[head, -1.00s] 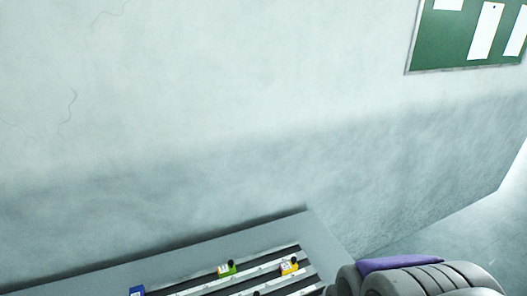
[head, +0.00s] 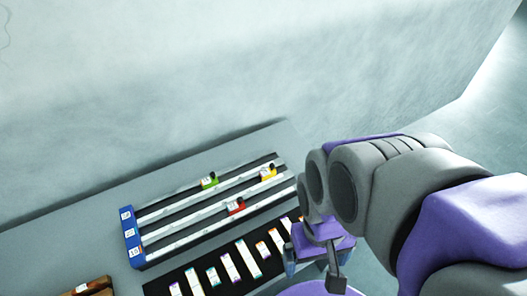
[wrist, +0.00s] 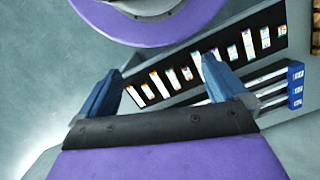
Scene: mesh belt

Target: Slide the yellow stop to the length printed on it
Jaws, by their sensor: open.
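The yellow stop (head: 268,174) sits on a pale rail near the right end of the rail board, in the head view. The number printed on it is too small to read. A green stop (head: 209,182) sits to its left and a red stop (head: 236,207) on a nearer rail. A blue end block (head: 133,236) with white labels closes the rails' left end; it also shows in the wrist view (wrist: 296,86). My gripper (head: 312,268) is open and empty, to the right of and nearer than the stops. In the wrist view, nothing is between its fingers (wrist: 161,74).
A black tray (head: 172,276) with several pale coloured-end strips lies in front of the rails. A brown wooden object (head: 90,287) is at the bench's near left. The grey bench (head: 60,238) is bare left of the rails. A wall stands behind.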

